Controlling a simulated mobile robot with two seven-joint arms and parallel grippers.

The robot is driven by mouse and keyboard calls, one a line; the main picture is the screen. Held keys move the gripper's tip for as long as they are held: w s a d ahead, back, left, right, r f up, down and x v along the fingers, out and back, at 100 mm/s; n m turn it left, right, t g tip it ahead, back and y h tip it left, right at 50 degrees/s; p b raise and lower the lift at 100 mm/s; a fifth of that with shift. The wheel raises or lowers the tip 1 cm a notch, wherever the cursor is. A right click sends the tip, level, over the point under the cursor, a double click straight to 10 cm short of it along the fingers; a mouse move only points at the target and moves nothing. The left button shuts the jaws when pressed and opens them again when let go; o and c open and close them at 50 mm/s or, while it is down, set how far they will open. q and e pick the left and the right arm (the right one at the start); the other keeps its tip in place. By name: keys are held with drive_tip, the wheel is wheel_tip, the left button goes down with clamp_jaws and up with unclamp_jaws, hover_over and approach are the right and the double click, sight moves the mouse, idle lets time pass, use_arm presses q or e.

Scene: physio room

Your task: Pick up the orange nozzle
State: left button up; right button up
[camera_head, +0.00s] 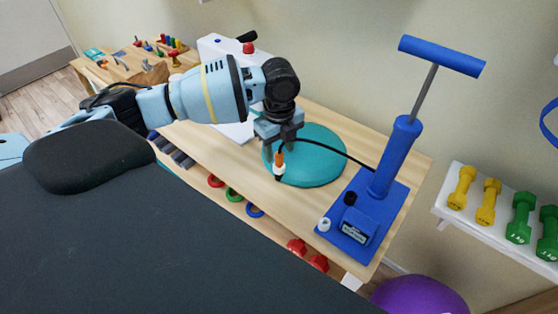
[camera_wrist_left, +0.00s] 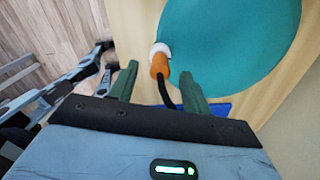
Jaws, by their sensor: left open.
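The orange nozzle (camera_head: 279,161) has a white collar and a black hose running right to the blue hand pump (camera_head: 395,155). It is at the front edge of the teal round cushion (camera_head: 318,160) on the wooden table. My left gripper (camera_head: 278,150) is just above the nozzle with its fingers pointing down. In the left wrist view the orange nozzle (camera_wrist_left: 160,66) shows between the two open fingers, with clear space on both sides. The pump stands upright on a blue base at the right end of the table. My right gripper is not in view.
A white ring-shaped piece (camera_head: 324,224) sits on the pump base's near corner. A dark padded surface (camera_head: 150,245) fills the near left. Coloured rings and red dumbbells (camera_head: 297,246) lie on a shelf below. A wall shelf (camera_head: 470,222) with yellow and green dumbbells is at right.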

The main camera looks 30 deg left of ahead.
sight(279, 161)
use_arm(q)
drive_tip(key=shift+f, duration=1.4)
drive_tip(key=shift+c, duration=0.2)
drive_tip(key=c, duration=1)
drive_tip(key=shift+o, duration=0.2)
drive_tip(key=shift+r, duration=0.2)
